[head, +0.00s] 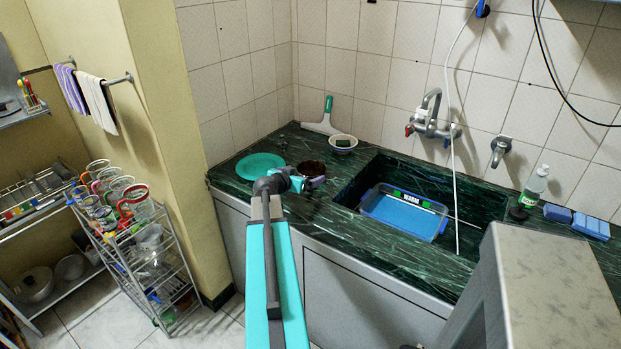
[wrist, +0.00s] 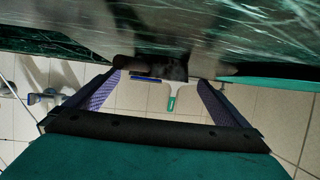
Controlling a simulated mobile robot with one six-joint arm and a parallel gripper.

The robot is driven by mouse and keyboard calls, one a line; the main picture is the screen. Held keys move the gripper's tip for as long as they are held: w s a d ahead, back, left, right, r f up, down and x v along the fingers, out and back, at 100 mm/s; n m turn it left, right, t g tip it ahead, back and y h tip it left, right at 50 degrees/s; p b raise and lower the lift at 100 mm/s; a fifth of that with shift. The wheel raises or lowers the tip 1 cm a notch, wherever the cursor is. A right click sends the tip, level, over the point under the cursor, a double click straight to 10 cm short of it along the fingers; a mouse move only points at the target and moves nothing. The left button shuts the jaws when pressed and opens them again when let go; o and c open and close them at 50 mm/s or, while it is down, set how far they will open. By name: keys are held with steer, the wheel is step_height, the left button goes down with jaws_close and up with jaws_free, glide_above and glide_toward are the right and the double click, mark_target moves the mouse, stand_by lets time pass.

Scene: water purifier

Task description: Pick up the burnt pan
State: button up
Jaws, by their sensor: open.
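The burnt pan (head: 312,168), dark and brown-black inside, sits on the green marble counter left of the sink. In the wrist view, which looks upside down, a dark shape that appears to be the pan (wrist: 172,68) shows between the fingertips. My gripper (head: 300,183) is at the near side of the pan, low over the counter. In the wrist view my gripper (wrist: 160,78) has its two fingers spread apart, with nothing clearly held. Whether a finger touches the pan cannot be told.
A teal plate (head: 260,166) lies left of the pan. A small bowl with a sponge (head: 343,144) and a white squeegee (head: 323,124) are behind it. The sink holds a blue tub (head: 404,212). A tiled wall (head: 340,75) closes the back.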

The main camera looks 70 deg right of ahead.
mark_target(309, 172)
steer(key=shift+p+x, duration=0.7)
steer(key=shift+x, duration=0.45)
steer(key=shift+p+x, duration=0.55)
steer(key=shift+x, duration=0.95)
steer(key=shift+a, duration=0.1)
steer(key=c, duration=1.1)
